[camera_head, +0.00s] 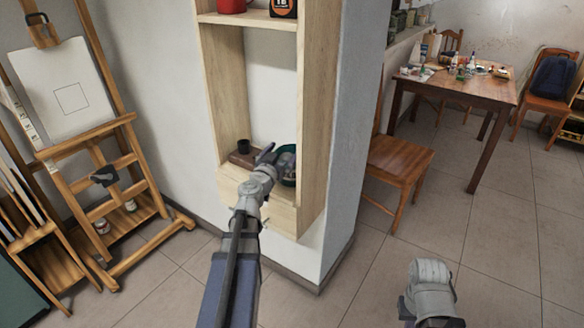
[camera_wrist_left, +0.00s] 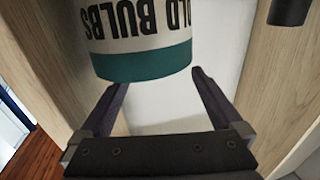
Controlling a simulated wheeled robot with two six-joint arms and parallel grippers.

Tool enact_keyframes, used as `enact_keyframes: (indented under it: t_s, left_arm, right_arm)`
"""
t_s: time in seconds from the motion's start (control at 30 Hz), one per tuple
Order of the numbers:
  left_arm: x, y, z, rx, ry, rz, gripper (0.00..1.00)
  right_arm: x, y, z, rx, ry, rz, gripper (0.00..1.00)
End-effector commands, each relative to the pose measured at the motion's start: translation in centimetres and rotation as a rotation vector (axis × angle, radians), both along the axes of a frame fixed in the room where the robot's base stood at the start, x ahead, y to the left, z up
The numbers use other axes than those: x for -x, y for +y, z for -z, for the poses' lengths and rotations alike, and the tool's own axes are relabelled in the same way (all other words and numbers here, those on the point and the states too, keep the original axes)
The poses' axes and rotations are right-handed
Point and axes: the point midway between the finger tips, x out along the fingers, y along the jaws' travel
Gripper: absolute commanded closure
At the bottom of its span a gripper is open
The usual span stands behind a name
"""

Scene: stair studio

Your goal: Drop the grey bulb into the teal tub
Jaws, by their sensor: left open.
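The teal tub (camera_head: 287,152) stands in the lower compartment of the wooden shelf unit, partly behind my left gripper (camera_head: 271,156). Greyish shapes show inside its rim; I cannot tell whether one is the grey bulb. In the left wrist view the tub (camera_wrist_left: 140,66) is pale with a teal band and the words "OLD BULBS" upside down. My left gripper (camera_wrist_left: 160,80) is open there, its fingers apart beside the tub with nothing between them. I cannot make out the grey bulb in either view.
A small dark cup-like thing (camera_head: 243,146) and a brown block (camera_head: 241,160) stand left of the tub. Wooden shelf sides (camera_head: 313,120) close in on the compartment. An easel (camera_head: 92,150) stands left; a chair (camera_head: 400,158) and table (camera_head: 462,90) stand right.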

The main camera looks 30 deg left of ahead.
Motion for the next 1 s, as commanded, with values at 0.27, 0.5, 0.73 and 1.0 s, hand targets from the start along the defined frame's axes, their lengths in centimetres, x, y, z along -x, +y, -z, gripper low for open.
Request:
enact_keyframes:
  t_s: [0.27,0.5,0.73,1.0]
  left_arm:
    - [4.5,-0.7,0.0,0.0,0.0,-0.002,0.0]
    - [4.7,-0.6,0.0,0.0,0.0,-0.001,0.0]
    - [4.7,-0.7,0.0,0.0,0.0,0.0,0.0]
    - [4.7,-0.7,0.0,0.0,0.0,0.0,0.0]
  right_arm:
    - [0.0,0.0,0.0,0.0,0.0,0.0,1.0]
    - [0.0,0.0,0.0,0.0,0.0,0.0,1.0]
    - [0.0,0.0,0.0,0.0,0.0,0.0,1.0]
    - [0.0,0.0,0.0,0.0,0.0,0.0,1.0]
